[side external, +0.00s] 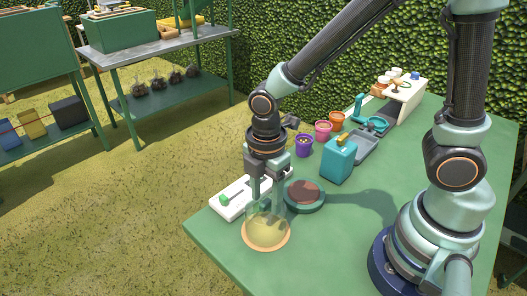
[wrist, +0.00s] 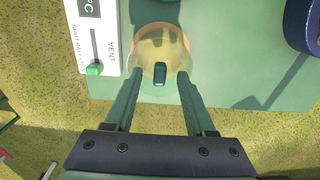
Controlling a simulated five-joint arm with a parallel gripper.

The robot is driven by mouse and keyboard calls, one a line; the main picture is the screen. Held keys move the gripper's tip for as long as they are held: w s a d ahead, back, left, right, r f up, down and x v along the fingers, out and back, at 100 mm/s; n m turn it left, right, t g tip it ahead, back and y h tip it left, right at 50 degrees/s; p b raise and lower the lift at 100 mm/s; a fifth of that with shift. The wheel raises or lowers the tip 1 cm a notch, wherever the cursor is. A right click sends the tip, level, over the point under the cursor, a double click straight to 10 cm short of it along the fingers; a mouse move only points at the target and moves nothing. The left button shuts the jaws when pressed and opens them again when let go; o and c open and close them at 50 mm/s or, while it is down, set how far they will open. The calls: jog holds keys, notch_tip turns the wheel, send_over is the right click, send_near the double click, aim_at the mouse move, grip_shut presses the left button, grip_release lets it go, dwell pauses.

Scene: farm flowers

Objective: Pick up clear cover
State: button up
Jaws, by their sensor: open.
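The clear cover (side external: 264,229) is a see-through dome with an orange-tan rim, standing on the green table near its front left corner. In the wrist view the clear cover (wrist: 158,50) has a dark green knob on top. My gripper (side external: 266,196) points down just above the dome. In the wrist view my gripper (wrist: 158,85) is open, with its two fingers on either side of the knob, apart from it as far as I can see. Whether the fingertips reach down to knob height is hard to tell.
A white panel (side external: 232,199) with a green slider lies left of the cover. A round green dish with brown soil (side external: 304,194) sits close behind it. A teal box (side external: 339,160) and small pots (side external: 323,130) stand farther back. The table (side external: 330,240) is clear to the right.

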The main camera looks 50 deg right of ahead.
jog(key=shift+c, duration=0.3)
grip_shut()
dwell(1.1)
